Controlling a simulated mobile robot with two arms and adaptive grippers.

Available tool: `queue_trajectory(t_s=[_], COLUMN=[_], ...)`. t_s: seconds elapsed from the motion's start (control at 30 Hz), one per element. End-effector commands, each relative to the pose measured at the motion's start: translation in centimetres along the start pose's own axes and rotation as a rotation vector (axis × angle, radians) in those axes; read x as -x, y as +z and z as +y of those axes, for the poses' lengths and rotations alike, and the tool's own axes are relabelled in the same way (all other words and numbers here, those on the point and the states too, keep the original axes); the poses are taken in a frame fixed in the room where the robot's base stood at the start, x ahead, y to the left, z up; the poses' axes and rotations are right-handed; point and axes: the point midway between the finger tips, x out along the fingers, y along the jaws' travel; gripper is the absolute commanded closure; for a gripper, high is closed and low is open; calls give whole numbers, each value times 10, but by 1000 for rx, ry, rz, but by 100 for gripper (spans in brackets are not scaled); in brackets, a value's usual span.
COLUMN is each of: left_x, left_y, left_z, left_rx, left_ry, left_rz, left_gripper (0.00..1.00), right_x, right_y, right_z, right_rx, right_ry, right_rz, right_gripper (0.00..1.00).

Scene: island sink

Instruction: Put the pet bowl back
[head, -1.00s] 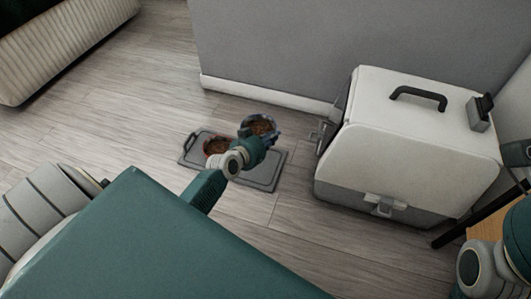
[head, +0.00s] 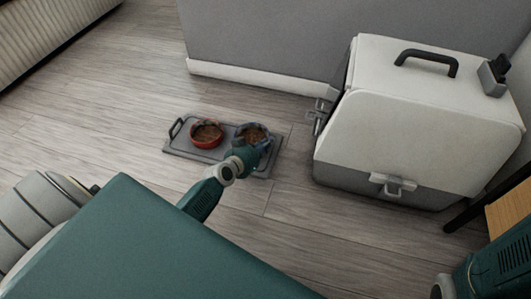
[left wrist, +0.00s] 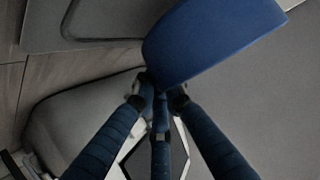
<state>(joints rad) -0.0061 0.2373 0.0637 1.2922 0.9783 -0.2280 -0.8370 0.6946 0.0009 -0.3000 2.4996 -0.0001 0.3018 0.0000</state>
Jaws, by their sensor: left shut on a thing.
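A dark grey tray (head: 182,151) with a handle at its left end lies on the floor. A red bowl (head: 207,138) of brown food sits on its left half. In the left wrist view this pet bowl shows as a large blue wall (left wrist: 215,38) pinched between the fingertips (left wrist: 160,92). Whether its base touches the tray is hidden. My right arm shows at the lower right, but its gripper is out of the picture.
A white and grey pet carrier (head: 425,115) with a black top handle stands right of the tray. A grey wall with white skirting (head: 260,88) runs behind. Wooden floor is clear left of and below the tray.

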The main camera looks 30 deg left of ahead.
Motion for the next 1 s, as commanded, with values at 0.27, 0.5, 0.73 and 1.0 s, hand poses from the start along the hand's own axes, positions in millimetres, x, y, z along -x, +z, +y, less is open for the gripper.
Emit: queue_trajectory(t_s=[0.27,0.5,0.73,1.0], left_x=[-14,-13,-12,15], left_y=[29,29,29,26], left_z=[1,2,2,1], left_rx=[0,1,1,-3], left_ry=[0,1,1,1], left_rz=[1,-2,-2,-4], left_gripper=[100,81,81,81], right_x=[25,23,23,6], right_y=[-10,-10,-10,-4], right_z=[-6,-5,-5,-2], right_rx=[0,0,0,0], right_ry=[-1,-1,-1,-2], right_rz=[5,5,6,5], right_gripper=[100,100,100,100])
